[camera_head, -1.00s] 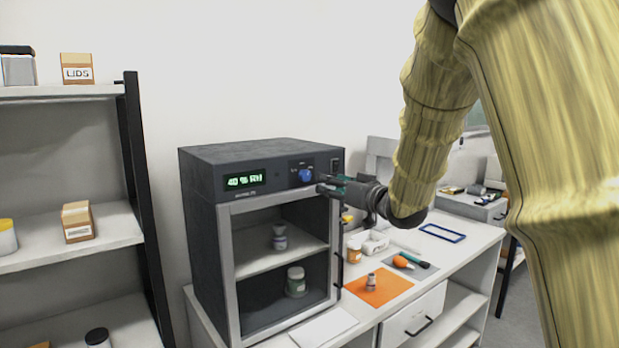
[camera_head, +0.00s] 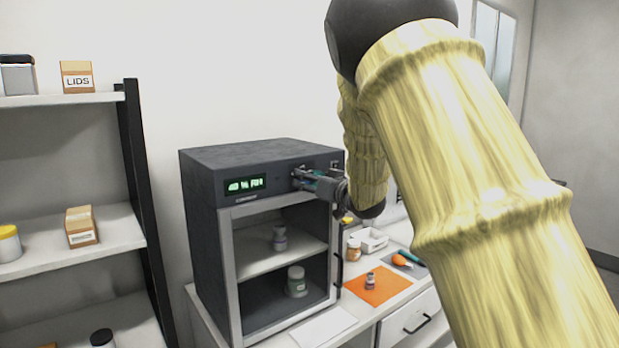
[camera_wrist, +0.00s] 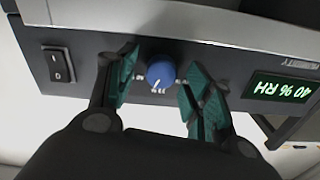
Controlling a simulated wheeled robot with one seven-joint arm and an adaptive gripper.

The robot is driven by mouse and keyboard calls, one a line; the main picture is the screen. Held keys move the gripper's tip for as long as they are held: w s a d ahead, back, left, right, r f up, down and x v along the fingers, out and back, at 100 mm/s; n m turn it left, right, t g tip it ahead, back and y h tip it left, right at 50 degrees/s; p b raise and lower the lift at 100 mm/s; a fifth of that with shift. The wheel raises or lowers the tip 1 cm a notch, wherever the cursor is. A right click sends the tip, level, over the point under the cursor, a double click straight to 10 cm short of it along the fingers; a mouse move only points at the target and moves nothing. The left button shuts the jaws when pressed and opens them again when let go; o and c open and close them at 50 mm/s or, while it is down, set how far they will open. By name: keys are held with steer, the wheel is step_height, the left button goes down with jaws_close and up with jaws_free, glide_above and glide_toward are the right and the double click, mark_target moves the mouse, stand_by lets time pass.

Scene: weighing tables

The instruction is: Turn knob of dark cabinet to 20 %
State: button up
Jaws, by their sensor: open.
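The dark cabinet (camera_head: 250,158) stands on the white table with its front facing me. Its green display (camera_head: 246,184) reads 40 % RH; it also shows upside down in the wrist view (camera_wrist: 285,87). The blue knob (camera_wrist: 160,73) is on the cabinet's top panel, with a white pointer line; in the head view my gripper hides it. My gripper (camera_head: 300,178) is at the panel, open. In the wrist view its two green-padded fingers (camera_wrist: 162,80) stand on either side of the knob, with gaps visible on both sides.
A rocker switch (camera_wrist: 58,66) sits beside the knob on the panel. Inside the cabinet are two jars on shelves. An orange mat (camera_head: 385,290) with a small container lies on the table at right. A shelf rack (camera_head: 110,230) stands at left.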

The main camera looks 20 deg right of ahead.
steer(key=shift+w, duration=0.1)
steer(key=c, duration=1)
steer(key=shift+b, duration=0.3)
steer(key=n+b, duration=0.6)
steer(key=n, duration=0.1)
steer(key=shift+a+b, duration=0.15)
steer(key=shift+b, duration=0.25)
steer(key=shift+r+n, duration=0.1)
steer(key=shift+n, duration=0.2)
steer(key=o, duration=1)
